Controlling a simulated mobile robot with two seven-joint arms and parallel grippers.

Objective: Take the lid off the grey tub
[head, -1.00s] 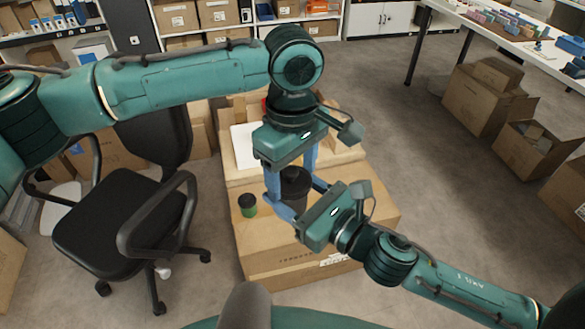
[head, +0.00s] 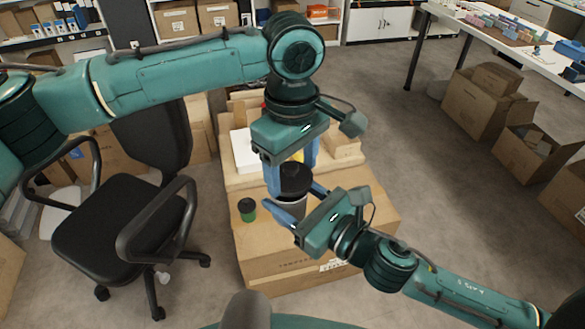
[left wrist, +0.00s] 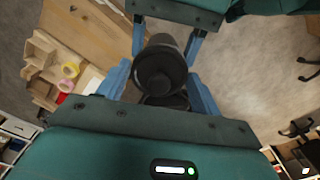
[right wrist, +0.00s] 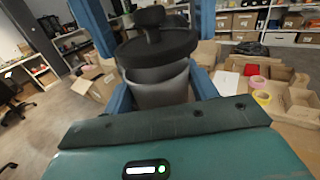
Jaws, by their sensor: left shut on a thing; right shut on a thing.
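The grey tub (head: 291,207) stands upright above the front carton, with my right gripper (head: 303,203) shut around its side. The black lid (head: 295,180) with its knob is directly above it, and my left gripper (head: 292,174) is shut on the lid from above. In the right wrist view the lid (right wrist: 157,45) hangs over the tub (right wrist: 160,92), and a dark band shows between the brim and the paler wall; the lid looks raised. In the left wrist view the round black lid (left wrist: 160,72) lies between my fingers and hides most of the tub.
A small green cup with a black top (head: 247,209) stands left of the tub on the carton (head: 290,262). Open cartons and a white sheet lie behind. A black office chair (head: 130,205) is close on the left. Open floor lies to the right.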

